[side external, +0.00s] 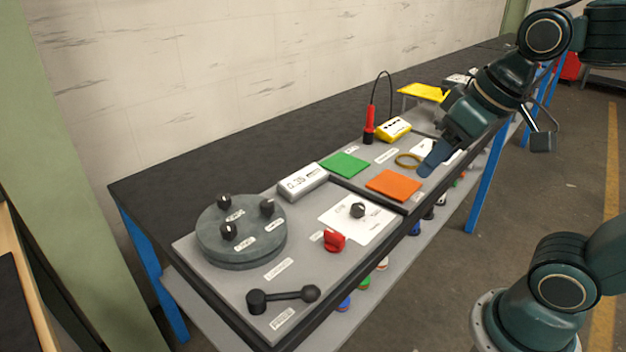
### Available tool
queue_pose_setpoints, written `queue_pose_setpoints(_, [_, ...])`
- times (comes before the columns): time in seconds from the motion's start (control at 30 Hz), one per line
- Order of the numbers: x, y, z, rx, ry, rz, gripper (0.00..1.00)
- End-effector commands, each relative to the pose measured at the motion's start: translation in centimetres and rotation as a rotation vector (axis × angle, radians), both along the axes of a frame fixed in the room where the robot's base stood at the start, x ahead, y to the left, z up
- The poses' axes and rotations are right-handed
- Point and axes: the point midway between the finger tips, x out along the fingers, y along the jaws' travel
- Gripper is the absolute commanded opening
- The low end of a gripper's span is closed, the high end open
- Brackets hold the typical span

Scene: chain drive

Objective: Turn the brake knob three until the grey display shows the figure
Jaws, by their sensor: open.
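A round grey disc (243,255) on the near left of the panel carries three black knobs: a back one (224,200), a right one (267,207) and a front one (228,231). Each has a small white label, too small to read, so I cannot tell which is knob three. A light grey display box (316,184) stands just right of the disc. Its dark figures look like 0.35, but are not certain. My gripper (427,171) is open and empty, pointing down near the orange pad, well right of the disc and display.
Green (344,165) and orange (394,186) pads, a ring (408,160), a red probe (369,126) and a yellow meter (394,129) lie farther along.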

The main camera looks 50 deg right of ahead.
Motion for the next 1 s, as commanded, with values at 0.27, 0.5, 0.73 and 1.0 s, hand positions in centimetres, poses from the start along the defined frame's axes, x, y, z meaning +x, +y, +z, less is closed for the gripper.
queue_pose_setpoints(0.27, [5.5, 0.8, 2.2, 0.034, 0.081, -0.058, 0.52])
queue_pose_setpoints(0.5, [10.7, 1.8, 3.1, 0.058, 0.15, -0.115, 0.52])
queue_pose_setpoints(0.73, [15.7, 2.9, 2.9, 0.073, 0.215, -0.172, 0.52])
queue_pose_setpoints(1.0, [21.4, 4.6, 1.4, 0.083, 0.291, -0.238, 0.52])
